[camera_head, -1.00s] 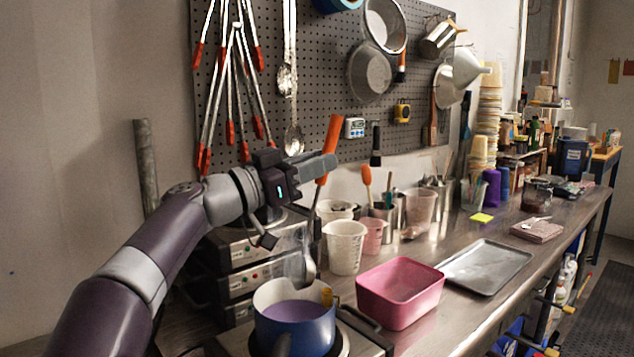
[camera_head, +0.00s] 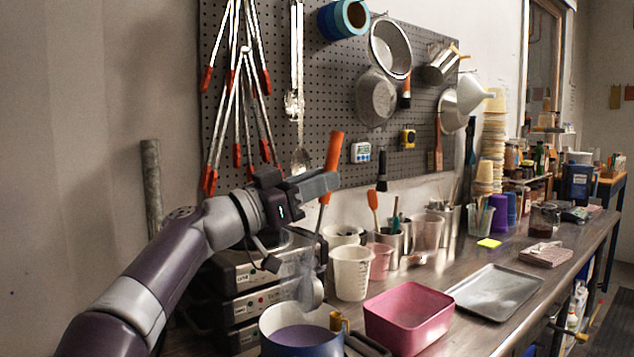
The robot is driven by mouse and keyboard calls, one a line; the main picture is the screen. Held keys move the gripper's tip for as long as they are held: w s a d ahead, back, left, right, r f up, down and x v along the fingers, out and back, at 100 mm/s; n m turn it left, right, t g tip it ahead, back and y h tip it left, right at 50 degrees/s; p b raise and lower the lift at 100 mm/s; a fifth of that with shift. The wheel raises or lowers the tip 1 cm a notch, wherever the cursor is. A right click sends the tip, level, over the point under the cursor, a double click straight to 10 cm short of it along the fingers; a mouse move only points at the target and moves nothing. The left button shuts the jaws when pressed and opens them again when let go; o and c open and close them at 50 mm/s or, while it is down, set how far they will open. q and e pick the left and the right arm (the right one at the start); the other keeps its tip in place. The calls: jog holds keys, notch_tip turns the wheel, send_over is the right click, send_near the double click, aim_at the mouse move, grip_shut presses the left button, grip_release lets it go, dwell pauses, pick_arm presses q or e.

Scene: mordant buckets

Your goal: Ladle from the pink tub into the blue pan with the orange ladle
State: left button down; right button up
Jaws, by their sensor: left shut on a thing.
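My left gripper (camera_head: 318,185) is shut on the orange ladle (camera_head: 334,150), gripping near its upper orange handle. The ladle hangs steeply down, and its metal bowl (camera_head: 312,291) is just above the rear rim of the blue pan (camera_head: 300,350). The pan sits on the burner at the bottom of the view, cut off by the lower edge, with purple liquid inside. The pink tub (camera_head: 408,318) stands on the counter to the right of the pan; no liquid shows clearly in it. My right gripper is not in view.
A white measuring jug (camera_head: 352,272) and a pink cup (camera_head: 380,262) stand behind the tub. A metal tray (camera_head: 497,291) lies flat to the tub's right. Stacked grey units (camera_head: 245,300) stand behind the pan. Tools hang on the pegboard (camera_head: 330,90).

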aim_at(329, 145)
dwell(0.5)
pick_arm(q)
notch_tip(329, 145, up, 5)
jog(key=p, duration=0.3)
jog(key=shift+p, duration=0.3)
dwell(0.4)
